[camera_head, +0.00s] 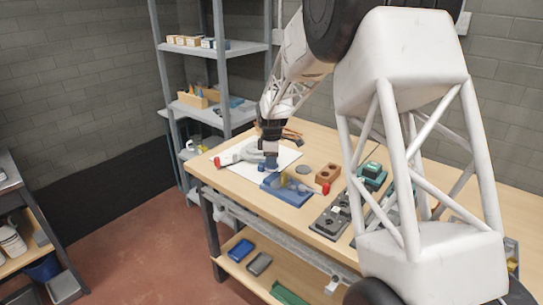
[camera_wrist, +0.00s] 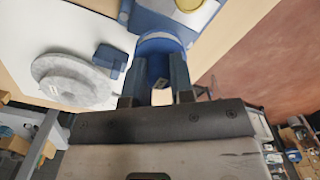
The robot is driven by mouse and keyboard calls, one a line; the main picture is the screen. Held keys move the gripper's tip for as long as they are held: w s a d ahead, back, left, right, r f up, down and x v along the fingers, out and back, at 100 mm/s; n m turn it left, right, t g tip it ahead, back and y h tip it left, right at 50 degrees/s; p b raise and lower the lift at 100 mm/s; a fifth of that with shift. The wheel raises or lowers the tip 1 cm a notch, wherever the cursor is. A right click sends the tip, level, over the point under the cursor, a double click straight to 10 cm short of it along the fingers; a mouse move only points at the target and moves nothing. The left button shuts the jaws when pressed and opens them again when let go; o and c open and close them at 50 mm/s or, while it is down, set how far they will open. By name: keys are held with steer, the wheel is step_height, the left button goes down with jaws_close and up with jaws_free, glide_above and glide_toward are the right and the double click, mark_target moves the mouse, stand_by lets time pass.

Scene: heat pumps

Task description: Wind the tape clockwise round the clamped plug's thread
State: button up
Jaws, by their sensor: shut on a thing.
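My gripper (camera_head: 270,156) points down over the workbench, beside the blue vise (camera_head: 290,190). In the wrist view its two fingers (camera_wrist: 154,82) are shut on a round blue thing (camera_wrist: 158,42), which looks like the tape roll. A yellowish piece (camera_head: 284,179), probably the plug, stands at the vise. It also shows as a yellow round shape (camera_wrist: 190,4) at the top edge of the wrist view. The held roll is close to the vise in the picture, but I cannot tell whether they touch. The plug's thread and any loose tape end are not clear.
A white sheet (camera_head: 284,157) lies under a pale grey rounded item (camera_wrist: 75,82). A grey disc (camera_head: 303,169), a wooden block with holes (camera_head: 327,174) and a dark tray (camera_head: 331,222) are to the right. A shelf rack (camera_head: 222,75) stands behind left.

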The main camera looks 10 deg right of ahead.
steer(key=shift+f, duration=0.45)
steer(key=shift+d, duration=0.1)
steer(key=shift+w+d, duration=0.2)
steer(key=shift+d, duration=0.85)
steer(key=shift+d, duration=0.1)
steer(key=shift+w+d, duration=0.15)
steer(key=shift+d, duration=0.65)
steer(key=shift+d, duration=0.15)
steer(key=shift+d, duration=0.8)
